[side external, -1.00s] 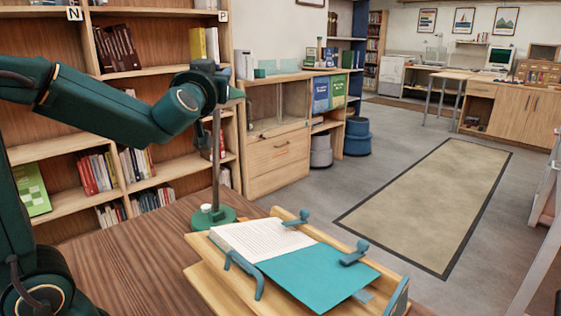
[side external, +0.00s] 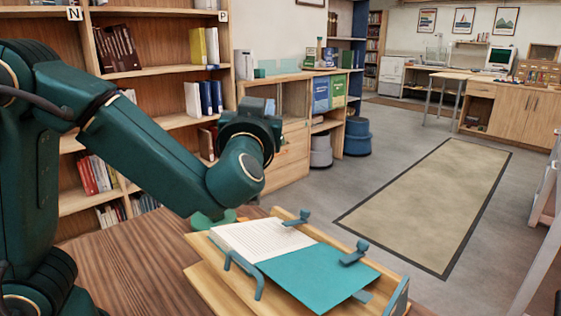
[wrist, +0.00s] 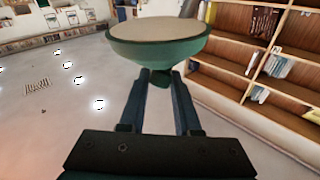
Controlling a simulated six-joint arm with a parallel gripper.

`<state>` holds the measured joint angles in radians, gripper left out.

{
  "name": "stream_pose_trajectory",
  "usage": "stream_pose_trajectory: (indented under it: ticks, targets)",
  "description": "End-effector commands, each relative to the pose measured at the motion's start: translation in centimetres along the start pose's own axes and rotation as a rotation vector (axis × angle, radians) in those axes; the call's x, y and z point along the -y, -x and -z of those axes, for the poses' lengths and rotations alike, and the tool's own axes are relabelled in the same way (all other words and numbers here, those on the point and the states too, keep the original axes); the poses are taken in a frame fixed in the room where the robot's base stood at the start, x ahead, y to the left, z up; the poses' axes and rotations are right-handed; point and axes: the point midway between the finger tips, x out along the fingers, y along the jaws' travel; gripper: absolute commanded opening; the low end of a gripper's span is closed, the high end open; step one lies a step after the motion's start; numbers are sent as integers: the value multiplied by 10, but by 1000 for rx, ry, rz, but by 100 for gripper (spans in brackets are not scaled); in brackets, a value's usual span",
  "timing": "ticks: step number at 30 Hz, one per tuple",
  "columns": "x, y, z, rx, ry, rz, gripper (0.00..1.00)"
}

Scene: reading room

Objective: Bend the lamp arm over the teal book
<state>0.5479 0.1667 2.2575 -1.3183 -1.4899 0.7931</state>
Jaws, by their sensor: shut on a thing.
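The teal book (side external: 320,280) lies on a wooden stand (side external: 225,285) at the front in the side view, with a white printed page (side external: 262,238) beside its teal part. The lamp's green base (side external: 205,220) shows partly behind my arm, left of the stand. In the wrist view the lamp's green head (wrist: 160,38), with its pale round face, is just beyond my fingers. My gripper (wrist: 162,76) is shut on the narrow part under that head. In the side view my wrist hides the fingers, the lamp head and the lamp arm.
Blue-grey clips (side external: 355,253) stand at the stand's edges. A bookcase (side external: 165,70) is behind my arm, with a low wooden cabinet (side external: 290,160) beside it. The floor around the mat (side external: 430,205) is clear.

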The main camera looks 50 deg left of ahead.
Motion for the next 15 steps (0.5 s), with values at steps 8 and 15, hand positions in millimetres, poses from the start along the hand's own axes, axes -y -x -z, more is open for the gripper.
stream_pose_trajectory:
  ticks: [8, 15]
  targets:
    - [0, 0, -5, 15, -3, 1, 0]
    - [0, 0, -4, 11, -3, 2, 59]
